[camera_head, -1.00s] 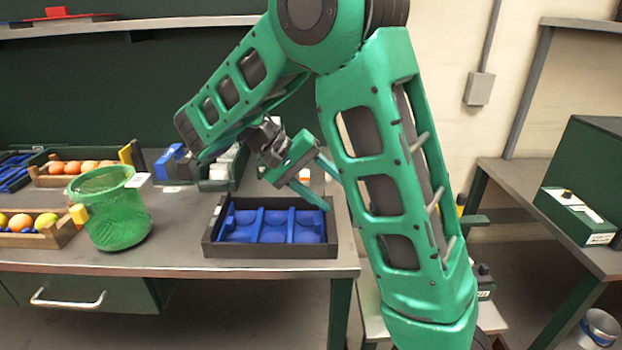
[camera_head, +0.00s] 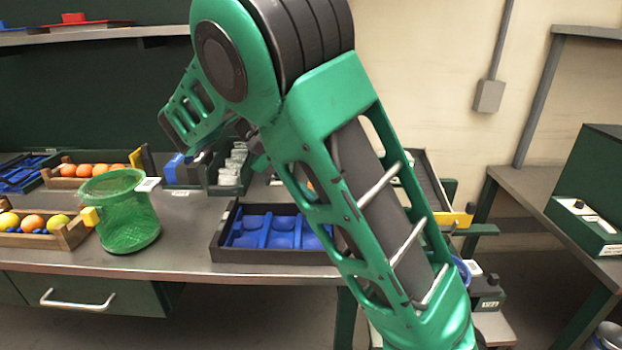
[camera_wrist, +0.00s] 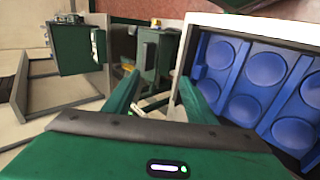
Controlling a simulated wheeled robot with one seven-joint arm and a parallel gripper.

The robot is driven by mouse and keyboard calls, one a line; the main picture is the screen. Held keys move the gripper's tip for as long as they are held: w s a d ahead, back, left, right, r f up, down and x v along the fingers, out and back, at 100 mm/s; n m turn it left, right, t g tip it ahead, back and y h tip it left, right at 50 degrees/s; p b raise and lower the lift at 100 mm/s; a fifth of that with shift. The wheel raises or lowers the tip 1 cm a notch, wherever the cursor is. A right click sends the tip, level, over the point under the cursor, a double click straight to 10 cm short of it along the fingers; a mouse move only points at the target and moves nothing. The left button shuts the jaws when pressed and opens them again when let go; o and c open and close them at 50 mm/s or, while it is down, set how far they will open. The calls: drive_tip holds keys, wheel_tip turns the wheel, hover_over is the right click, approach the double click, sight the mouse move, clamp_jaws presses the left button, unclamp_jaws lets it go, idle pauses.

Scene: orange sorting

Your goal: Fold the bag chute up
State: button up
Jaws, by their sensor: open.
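A grey sloping panel (camera_head: 424,182) with a yellow lip (camera_head: 458,219) shows behind my arm at the table's right end in the head view. It looks like the bag chute, and it slopes down toward the front. My arm covers its left part. My gripper (camera_wrist: 155,95) is open and empty in the wrist view, its two green fingers apart. The blue-cupped tray (camera_wrist: 188,70) lies close to its right finger. I cannot pick out the chute clearly in the wrist view.
The dark tray (camera_head: 216,246) with blue cups sits at the table's front right. A green mesh basket (camera_head: 128,215) and a wooden crate of fruit (camera_head: 72,238) stand at left. A side bench (camera_head: 530,182) is at right. Dark green boxes (camera_wrist: 80,48) show in the wrist view.

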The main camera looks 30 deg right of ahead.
drive_tip(key=shift+v, duration=1.15)
drive_tip(key=shift+s+f, duration=0.1)
drive_tip(key=shift+s, duration=0.05)
